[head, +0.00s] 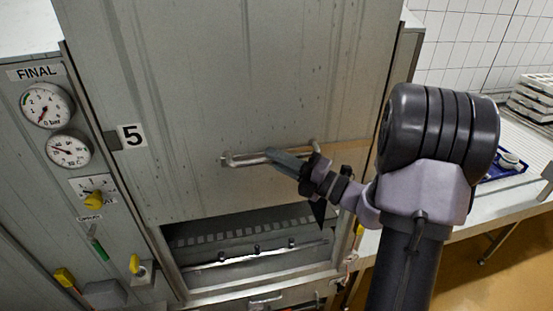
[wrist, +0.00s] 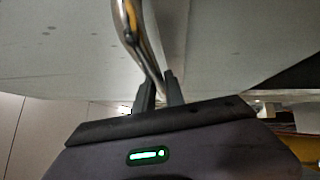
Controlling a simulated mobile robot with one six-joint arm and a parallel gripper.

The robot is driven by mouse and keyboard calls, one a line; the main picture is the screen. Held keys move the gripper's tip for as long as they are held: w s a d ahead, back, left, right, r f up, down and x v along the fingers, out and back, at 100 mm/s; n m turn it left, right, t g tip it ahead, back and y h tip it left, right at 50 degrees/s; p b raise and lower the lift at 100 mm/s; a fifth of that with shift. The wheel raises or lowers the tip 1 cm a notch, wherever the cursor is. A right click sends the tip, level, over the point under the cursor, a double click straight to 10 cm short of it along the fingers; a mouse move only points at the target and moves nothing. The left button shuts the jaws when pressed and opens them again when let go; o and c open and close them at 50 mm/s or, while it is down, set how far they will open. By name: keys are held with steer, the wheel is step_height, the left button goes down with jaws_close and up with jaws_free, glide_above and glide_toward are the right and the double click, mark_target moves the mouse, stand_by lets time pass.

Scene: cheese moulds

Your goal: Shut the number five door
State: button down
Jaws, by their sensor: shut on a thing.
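The number five door (head: 230,95) is a large grey metal panel with a "5" label (head: 131,135) at its left edge. It is raised partway. Below its lower edge an open gap (head: 250,240) shows the dark inside with a slotted strip and a bar. A horizontal metal handle (head: 240,160) is fixed low on the door. My gripper (head: 290,160) is at the handle, its fingers shut around the bar. In the wrist view the handle (wrist: 135,35) runs down between the two fingers (wrist: 162,90), with the door (wrist: 60,50) behind it.
Left of the door is a panel with two gauges (head: 47,105), a yellow knob (head: 93,198) and yellow-handled valves (head: 65,277). On the right, a bench (head: 525,185) carries a blue tray (head: 500,167) and stacked white moulds (head: 532,97). A tiled wall stands behind.

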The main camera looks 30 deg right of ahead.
steer(key=shift+f, duration=0.1)
step_height(320, 180, down, 50)
steer(key=b, duration=2.8)
steer(key=shift+a, duration=0.15)
steer(key=shift+s, duration=0.15)
steer(key=c, duration=1.4)
jaws_free()
steer(key=shift+f, duration=0.1)
